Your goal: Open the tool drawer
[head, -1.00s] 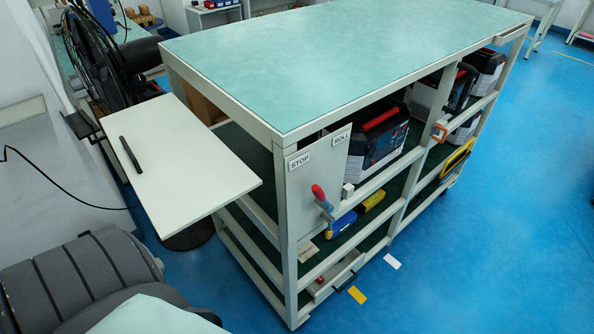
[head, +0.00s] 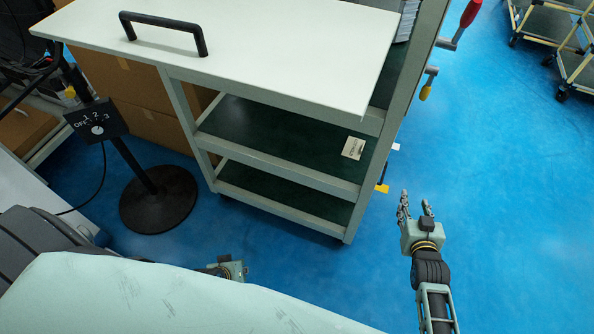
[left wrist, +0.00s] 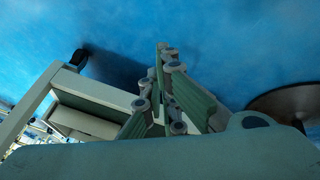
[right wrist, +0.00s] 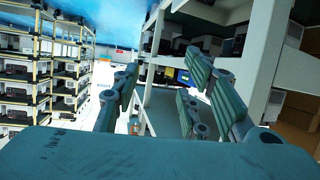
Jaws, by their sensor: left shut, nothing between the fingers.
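The tool drawer cannot be made out in the head view now; the low black-handled front seen earlier on the cart's side is out of sight. The cart (head: 270,185) stands ahead, with a white panel (head: 290,45) carrying a black handle (head: 165,32) at its end. My left gripper (head: 235,270) is low before the cart, mostly hidden behind my body; in the left wrist view its fingers (left wrist: 163,60) are together and empty. A pale box-like part (left wrist: 85,122) shows beside them. My right gripper (head: 415,208) is open and empty, right of the cart, over the floor.
A black stand (head: 158,198) with a dial box (head: 97,122) stands left of the cart. Cardboard boxes (head: 135,95) are behind it. A red-handled clamp (head: 468,15) and a yellow-tipped lever (head: 428,85) jut from the cart's right side. Blue floor (head: 510,210) is clear to the right.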

